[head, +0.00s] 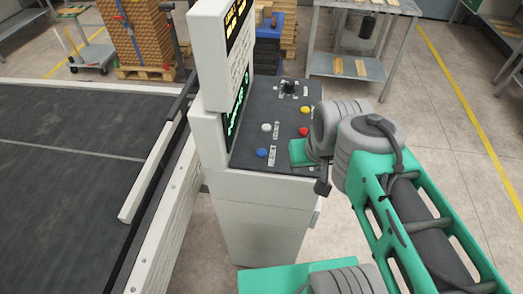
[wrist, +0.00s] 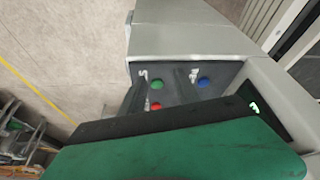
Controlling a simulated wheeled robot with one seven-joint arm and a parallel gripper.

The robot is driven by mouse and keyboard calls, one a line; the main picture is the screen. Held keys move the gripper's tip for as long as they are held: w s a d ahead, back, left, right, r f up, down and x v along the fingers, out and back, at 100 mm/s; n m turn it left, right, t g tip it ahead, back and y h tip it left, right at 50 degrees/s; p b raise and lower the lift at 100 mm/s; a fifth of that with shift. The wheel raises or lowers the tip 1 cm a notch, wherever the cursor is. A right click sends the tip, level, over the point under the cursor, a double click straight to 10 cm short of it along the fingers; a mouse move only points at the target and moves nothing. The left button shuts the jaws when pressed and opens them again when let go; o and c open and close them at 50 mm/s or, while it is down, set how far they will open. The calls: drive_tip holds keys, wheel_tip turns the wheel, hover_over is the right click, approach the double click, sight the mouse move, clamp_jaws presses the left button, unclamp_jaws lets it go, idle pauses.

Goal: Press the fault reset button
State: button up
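The control panel (head: 250,125) is a dark sloped top on a pale cabinet. A blue button (head: 262,152) sits at its near left, beside a label that appears to read RESET; a white button (head: 266,127) is behind it. My gripper (head: 303,152) is low over the panel's near right corner, right of the blue button. In the wrist view my gripper (wrist: 185,135) fills the lower part, and the blue button (wrist: 204,82), a green button (wrist: 157,85) and a red button (wrist: 156,106) show past it. The green button is hidden in the head view. The fingertips are not clear.
A yellow button (head: 305,110), a red button (head: 304,131) and a black knob (head: 288,87) are on the panel. A display column (head: 212,60) rises at its left edge. A wide dark conveyor bed (head: 70,170) lies left. Open floor is right.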

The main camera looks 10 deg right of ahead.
clamp_jaws()
idle(1.3)
